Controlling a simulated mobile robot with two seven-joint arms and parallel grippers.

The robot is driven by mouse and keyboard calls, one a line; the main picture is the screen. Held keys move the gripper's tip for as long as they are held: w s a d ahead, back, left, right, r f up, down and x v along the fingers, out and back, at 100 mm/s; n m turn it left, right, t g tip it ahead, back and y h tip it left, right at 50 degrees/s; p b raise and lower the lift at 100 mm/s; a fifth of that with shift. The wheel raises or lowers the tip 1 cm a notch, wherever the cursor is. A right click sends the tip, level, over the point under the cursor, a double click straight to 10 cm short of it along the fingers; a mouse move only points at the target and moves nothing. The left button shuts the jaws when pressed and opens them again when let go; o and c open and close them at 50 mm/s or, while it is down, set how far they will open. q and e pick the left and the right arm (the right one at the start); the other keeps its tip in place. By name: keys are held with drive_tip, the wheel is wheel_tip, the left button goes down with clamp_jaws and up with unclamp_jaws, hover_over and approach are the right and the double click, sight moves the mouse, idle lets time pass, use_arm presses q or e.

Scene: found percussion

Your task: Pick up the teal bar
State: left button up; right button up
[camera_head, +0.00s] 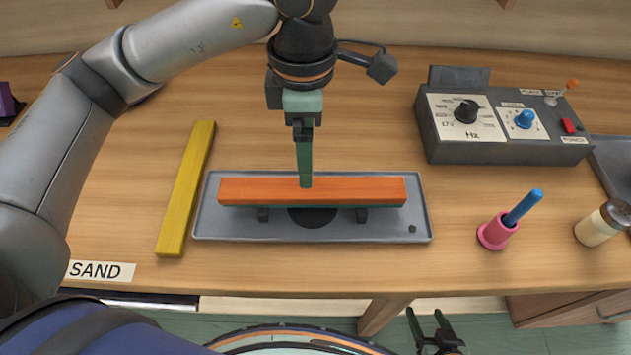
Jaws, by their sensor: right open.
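No whole teal bar shows. A thin dark teal strip (385,206) shows along the lower front edge of the orange bar (360,188); I cannot tell whether it is a separate bar beneath. The orange bar lies lengthwise over dark supports on a grey tray (220,224). My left gripper (306,182) points down at the middle of the orange bar, its green finger seen edge-on and overlapping the bar's top. Whether it grips anything is unclear. My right gripper (436,328) is open and empty at the bottom edge, in front of the table.
A yellow bar (186,190) lies left of the tray. A dark control box (500,122) with knobs stands at back right. A pink cup (494,234) with a blue stick and a shaker (602,224) stand at right. A SAND label (100,271) marks the front left.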

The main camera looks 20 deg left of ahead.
use_arm(q)
hover_over(313, 185)
drive_tip(key=f, duration=0.4)
drive_tip(key=shift+s+a, duration=0.3)
drive_tip(key=shift+a, duration=0.05)
drive_tip(key=shift+w+d+f+p, duration=0.1)
drive_tip(key=shift+f+p, duration=0.05)
drive_tip(key=shift+f, duration=0.8)
drive_tip(key=shift+w+d+f+p, duration=0.1)
drive_tip(key=shift+d+f, duration=0.05)
drive_tip(key=shift+f, duration=0.8)
drive_tip(key=shift+w+d+f+p, duration=0.1)
drive_tip(key=shift+f+p, duration=0.05)
drive_tip(key=shift+f, duration=0.8)
drive_tip(key=shift+r, duration=0.1)
clamp_jaws()
